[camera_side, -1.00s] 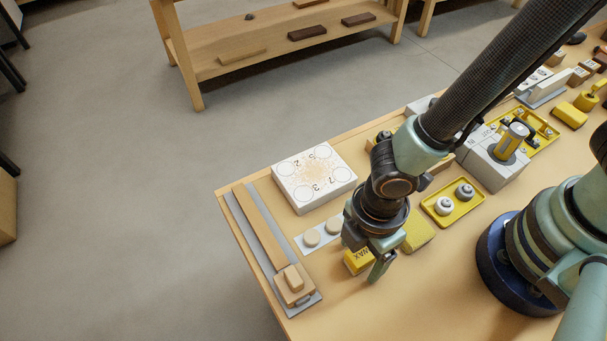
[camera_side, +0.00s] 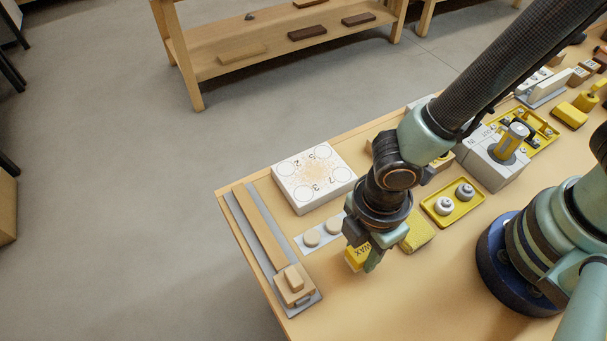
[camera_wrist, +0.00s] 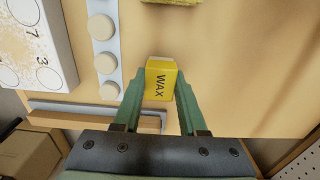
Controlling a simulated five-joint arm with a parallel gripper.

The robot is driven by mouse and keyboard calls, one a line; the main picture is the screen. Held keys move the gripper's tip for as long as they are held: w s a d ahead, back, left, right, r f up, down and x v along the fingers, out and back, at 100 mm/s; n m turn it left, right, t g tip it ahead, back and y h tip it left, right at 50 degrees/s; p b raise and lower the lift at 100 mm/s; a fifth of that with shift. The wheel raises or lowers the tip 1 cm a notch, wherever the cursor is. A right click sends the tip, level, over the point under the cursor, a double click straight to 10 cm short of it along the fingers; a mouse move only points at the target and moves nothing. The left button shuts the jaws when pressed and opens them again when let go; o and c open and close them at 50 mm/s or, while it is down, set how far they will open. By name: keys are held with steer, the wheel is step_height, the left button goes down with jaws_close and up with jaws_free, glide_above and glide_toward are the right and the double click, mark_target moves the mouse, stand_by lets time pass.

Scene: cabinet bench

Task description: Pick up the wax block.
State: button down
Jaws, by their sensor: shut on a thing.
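The wax block (camera_side: 356,256) is a yellow block with a paler top and the word WAX on its side. In the side view it is partly hidden by my gripper (camera_side: 370,260). In the wrist view the wax block (camera_wrist: 161,84) sits between the green fingers of my gripper (camera_wrist: 160,88), with one finger along each side. My gripper is shut on it. I cannot tell whether the block still touches the bench.
A white strip with round pale discs (camera_side: 312,238) lies left of my gripper, near a white numbered box (camera_side: 314,177). A yellow sponge-like block (camera_side: 418,232) and a yellow tray with two knobs (camera_side: 453,203) are to the right. The bench front is clear.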

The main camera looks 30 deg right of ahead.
mark_target(363, 250)
step_height(363, 250, up, 19)
steer(key=shift+f, duration=0.2)
steer(key=c, duration=1.1)
jaws_free()
jaws_close()
steer(key=w+d+f+m, duration=0.1)
steer(key=w+d+m, duration=0.7)
steer(key=d, duration=0.4)
steer(key=w+d+f+m, duration=0.1)
steer(key=w+d+m, duration=0.8)
steer(key=d, duration=0.3)
steer(key=shift+d+f+m, duration=0.3)
steer(key=shift+m, duration=0.2)
steer(key=shift+s, duration=0.1)
